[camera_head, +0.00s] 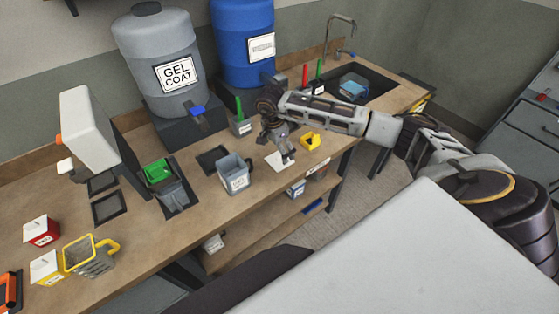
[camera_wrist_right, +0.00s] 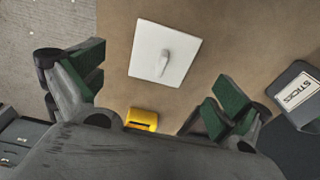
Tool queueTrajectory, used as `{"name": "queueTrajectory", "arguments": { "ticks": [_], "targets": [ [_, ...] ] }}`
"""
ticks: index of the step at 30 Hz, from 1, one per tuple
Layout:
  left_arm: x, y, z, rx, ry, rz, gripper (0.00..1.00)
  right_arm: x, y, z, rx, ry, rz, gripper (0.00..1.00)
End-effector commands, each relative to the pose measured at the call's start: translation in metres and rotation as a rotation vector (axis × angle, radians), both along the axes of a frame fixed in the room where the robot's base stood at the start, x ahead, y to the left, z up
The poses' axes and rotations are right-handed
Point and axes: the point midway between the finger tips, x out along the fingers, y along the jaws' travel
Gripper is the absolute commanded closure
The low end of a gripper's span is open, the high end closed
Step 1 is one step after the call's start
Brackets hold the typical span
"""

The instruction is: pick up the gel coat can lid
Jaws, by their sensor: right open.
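The gel coat can lid (camera_head: 276,163) looks like a white square plate lying flat on the wooden bench near its front edge. In the right wrist view the lid (camera_wrist_right: 180,63) shows whole, with a small raised white handle at its middle. My right gripper (camera_head: 287,157) is over the lid and partly covers it in the head view. In the wrist view its green-padded fingers are spread wide, with nothing between them; the lid lies beyond them. An open grey labelled can (camera_head: 236,176) stands just left of the lid. My left gripper is not in view.
A yellow object (camera_head: 310,140) lies right of the lid; it shows near my gripper in the wrist view (camera_wrist_right: 142,118). A grey container labelled STICKS (camera_wrist_right: 294,92) is close on the right there. A large grey gel coat drum (camera_head: 160,60) stands behind.

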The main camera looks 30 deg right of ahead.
Motion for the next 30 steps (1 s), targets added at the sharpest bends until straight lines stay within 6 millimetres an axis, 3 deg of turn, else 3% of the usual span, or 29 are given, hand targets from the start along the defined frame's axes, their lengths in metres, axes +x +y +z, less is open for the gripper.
{"name": "queueTrajectory", "arguments": {
  "ticks": [16, 30],
  "targets": [
    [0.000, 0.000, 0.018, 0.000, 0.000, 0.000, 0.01, 0.003, -0.008, -0.045, 0.000, 0.002, 0.000, 0.00],
    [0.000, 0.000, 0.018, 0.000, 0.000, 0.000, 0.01, 0.004, -0.008, -0.050, 0.000, 0.000, 0.000, 0.00]
  ]
}}
